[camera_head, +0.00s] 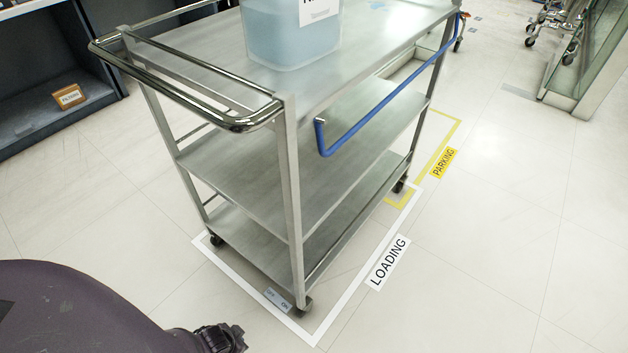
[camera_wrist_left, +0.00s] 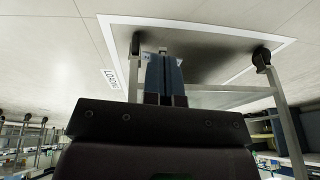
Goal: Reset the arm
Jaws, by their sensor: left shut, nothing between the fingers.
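My left gripper (camera_wrist_left: 163,57) shows in the left wrist view. Its two dark fingers lie side by side, shut, with nothing between them. That view appears upside down, and beyond the fingertips are floor and the cart's wheels and legs. In the head view a dark rounded part of me fills the bottom left corner, with a small black part beside it; I cannot tell the left fingers there. My right gripper is in neither view.
A metal three-shelf cart (camera_head: 245,183) stands in the white LOADING outline (camera_head: 357,287), carrying a blue container (camera_head: 290,38) on top. A blue handle (camera_head: 385,108) runs along its right side. A dark shelf (camera_head: 50,105) is at left. Floor at lower right is clear.

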